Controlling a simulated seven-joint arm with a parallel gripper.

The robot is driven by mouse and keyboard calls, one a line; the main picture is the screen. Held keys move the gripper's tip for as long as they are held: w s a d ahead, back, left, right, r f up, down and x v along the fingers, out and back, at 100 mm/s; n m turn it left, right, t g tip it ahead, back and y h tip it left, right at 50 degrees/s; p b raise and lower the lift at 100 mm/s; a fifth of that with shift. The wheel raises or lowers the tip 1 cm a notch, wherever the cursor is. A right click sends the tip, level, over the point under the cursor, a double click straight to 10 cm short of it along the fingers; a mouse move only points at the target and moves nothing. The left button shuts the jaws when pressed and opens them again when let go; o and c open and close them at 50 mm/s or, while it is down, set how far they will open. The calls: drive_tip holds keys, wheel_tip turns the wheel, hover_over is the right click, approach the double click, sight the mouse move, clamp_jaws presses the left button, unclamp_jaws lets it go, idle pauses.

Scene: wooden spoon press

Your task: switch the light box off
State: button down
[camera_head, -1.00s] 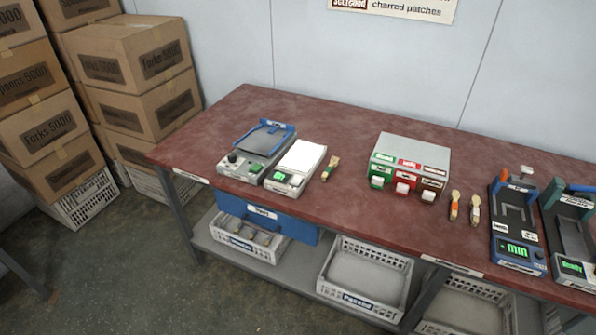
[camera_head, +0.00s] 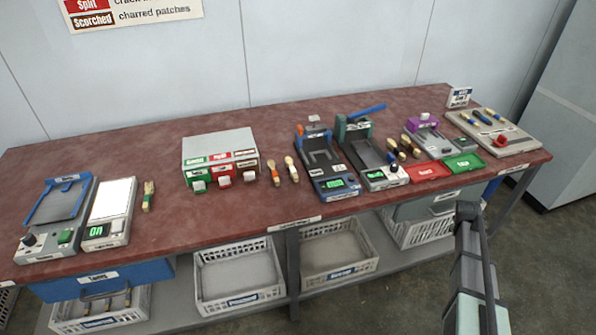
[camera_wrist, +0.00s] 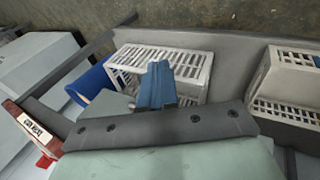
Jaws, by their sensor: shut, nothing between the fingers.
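The light box (camera_head: 112,200) lies on the red-brown bench at the left in the head view. It has a bright white top panel, and its small front display shows "On" in green letters. A small light-coloured control sits beside the display, but its details are too small to tell. My gripper (camera_wrist: 158,85) shows in the wrist view as blue fingers shut together with nothing between them. It is over the bench's lower shelf area, far from the light box, which is outside the wrist view.
A blue-framed device (camera_head: 60,212) with a green button stands left of the light box. A spoon (camera_head: 148,196) lies at its right. Beyond are a grey box with coloured switches (camera_head: 220,150) and several presses. White crates (camera_head: 240,277) stand on the lower shelf.

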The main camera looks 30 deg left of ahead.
drive_tip(key=w+a+r+n+t, duration=0.25)
drive_tip(key=w+r, duration=0.55)
drive_tip(key=r, duration=0.5)
drive_tip(key=w+a+r+n+t, duration=0.1)
drive_tip(key=w+a+r+t, duration=0.15)
drive_tip(key=w+r, duration=0.75)
drive_tip(key=s+a+r+n+g+y, duration=0.1)
drive_tip(key=s+a+r, duration=0.1)
drive_tip(key=a, duration=0.8)
drive_tip(key=s+a+r+n+y, duration=0.1)
drive_tip(key=s+a+r, duration=0.2)
drive_tip(key=a, duration=0.8)
drive_tip(key=s+a+r+n+g+y, duration=0.1)
drive_tip(key=s+a+r+n, duration=0.1)
drive_tip(key=a, duration=0.8)
drive_tip(key=s+a+n+g+y, duration=0.1)
drive_tip(key=s+a, duration=0.5)
drive_tip(key=a, duration=0.4)
drive_tip(key=s+a+n, duration=0.1)
drive_tip(key=s+a, duration=0.5)
drive_tip(key=a, duration=0.5)
wheel_tip(320, 180, up, 5)
drive_tip(key=n+g, duration=0.6)
drive_tip(key=n, duration=0.2)
hover_over(118, 222)
drive_tip(key=s+d, duration=0.1)
drive_tip(key=s, duration=0.1)
drive_tip(key=shift+w+d+f, duration=0.15)
drive_tip(key=shift+w+d, duration=0.05)
